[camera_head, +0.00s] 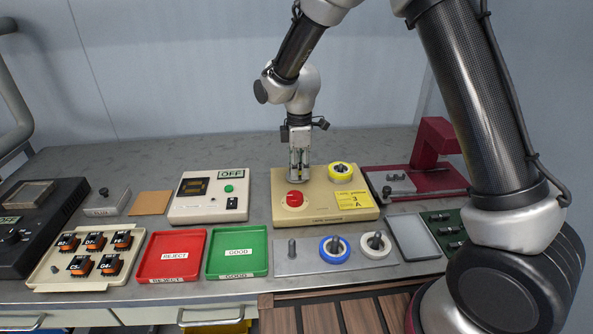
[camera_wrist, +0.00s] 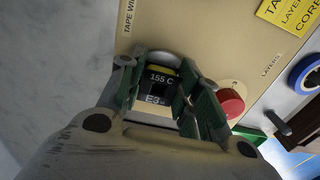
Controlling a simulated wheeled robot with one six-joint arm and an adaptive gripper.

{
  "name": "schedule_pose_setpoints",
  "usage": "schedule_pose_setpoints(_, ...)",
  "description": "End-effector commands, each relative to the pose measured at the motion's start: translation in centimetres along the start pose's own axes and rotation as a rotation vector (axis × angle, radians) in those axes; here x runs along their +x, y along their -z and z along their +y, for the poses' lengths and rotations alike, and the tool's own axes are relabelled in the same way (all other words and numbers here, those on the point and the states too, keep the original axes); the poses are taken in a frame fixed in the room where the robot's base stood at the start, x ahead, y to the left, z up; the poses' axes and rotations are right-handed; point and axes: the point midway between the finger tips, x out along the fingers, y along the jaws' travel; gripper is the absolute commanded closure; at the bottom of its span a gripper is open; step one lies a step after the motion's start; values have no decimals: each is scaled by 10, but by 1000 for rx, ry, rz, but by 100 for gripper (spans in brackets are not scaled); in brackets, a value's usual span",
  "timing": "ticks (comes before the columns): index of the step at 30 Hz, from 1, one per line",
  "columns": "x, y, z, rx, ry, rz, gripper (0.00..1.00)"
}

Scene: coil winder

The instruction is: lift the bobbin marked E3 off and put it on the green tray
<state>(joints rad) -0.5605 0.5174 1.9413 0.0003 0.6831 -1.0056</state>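The bobbin marked E3 (camera_wrist: 157,88) shows in the wrist view, dark with a yellow band and the label "155 C". It sits at the beige tape winder (camera_head: 322,216), on its back left part. My gripper (camera_head: 299,176) points down there, with one green-padded finger on each side of the bobbin in the wrist view (camera_wrist: 162,90). The fingers look close to its sides, but I cannot tell whether they press on it. In the head view the bobbin is hidden by the fingers. The green tray (camera_head: 262,267), labelled GOOD, lies in front and to the left, empty.
A red REJECT tray (camera_head: 172,240) is left of the green one. A cream tray (camera_head: 51,271) holds several bobbins. A plate with a blue tape roll (camera_head: 334,249) stands right of the green tray.

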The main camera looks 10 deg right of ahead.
Motion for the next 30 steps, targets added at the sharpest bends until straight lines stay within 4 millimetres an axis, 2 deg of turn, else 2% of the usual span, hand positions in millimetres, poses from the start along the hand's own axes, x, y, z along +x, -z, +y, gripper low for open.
schedule_pose_setpoints(5,0,0,0,0,0,0,94)
schedule_pose_setpoints(11,-3,0,0,0,-1,1,94)
schedule_pose_setpoints(14,-14,0,1,0,-2,1,94)
schedule_pose_setpoints(24,-83,0,0,0,-3,2,94)
schedule_pose_setpoints(30,-100,0,0,0,-1,1,94)
